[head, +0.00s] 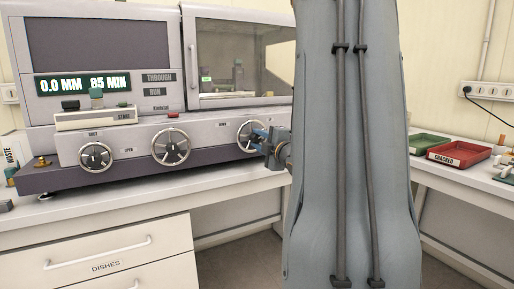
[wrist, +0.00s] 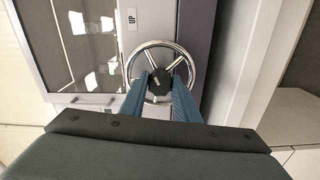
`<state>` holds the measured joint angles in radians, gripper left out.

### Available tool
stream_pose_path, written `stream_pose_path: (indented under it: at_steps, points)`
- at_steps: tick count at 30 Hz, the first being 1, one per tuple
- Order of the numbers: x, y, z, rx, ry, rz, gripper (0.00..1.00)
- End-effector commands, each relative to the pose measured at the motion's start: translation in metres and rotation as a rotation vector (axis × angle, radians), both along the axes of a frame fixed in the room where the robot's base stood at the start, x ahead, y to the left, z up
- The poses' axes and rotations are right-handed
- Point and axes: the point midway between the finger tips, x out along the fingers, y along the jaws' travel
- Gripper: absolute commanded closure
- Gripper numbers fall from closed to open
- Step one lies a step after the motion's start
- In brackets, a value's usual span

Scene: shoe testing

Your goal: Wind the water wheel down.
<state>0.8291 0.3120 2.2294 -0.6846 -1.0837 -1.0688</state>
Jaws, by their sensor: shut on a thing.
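A row of chrome hand wheels sits on the front of the grey testing machine (head: 230,112). My gripper (head: 263,138) is at the right wheel (head: 244,131), at the machine's lower front. In the wrist view my gripper (wrist: 163,78) has its two blue fingers shut on the dark hub of this spoked wheel (wrist: 153,43), one on each side. A small plate beside it seems to read "UP". No label reading water is legible. The left wheel (head: 95,157), near the words "SHUT" and "OPEN", and the middle wheel (head: 170,147) stand free.
The display (head: 83,84) reads 0.0 MM and 85 MIN. A windowed chamber (head: 240,58) is above the right wheel. A drawer marked "DISHES" (head: 105,255) is below.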

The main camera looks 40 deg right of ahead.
Motion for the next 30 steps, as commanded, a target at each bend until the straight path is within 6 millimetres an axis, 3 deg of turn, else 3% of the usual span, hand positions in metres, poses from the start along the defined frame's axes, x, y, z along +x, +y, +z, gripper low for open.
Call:
stream_pose_path:
  at_steps: [23,24,27,30]
  points:
    - [-0.0001,0.0005,-0.0003,-0.103,0.027,0.001,0.94]
    - [-0.0001,0.0005,-0.0003,-0.103,0.027,0.001,0.68]
    - [0.0000,0.0004,-0.0002,-0.103,0.026,0.001,0.53]
    - [0.0000,0.0003,-0.0002,-0.103,0.026,0.001,0.53]
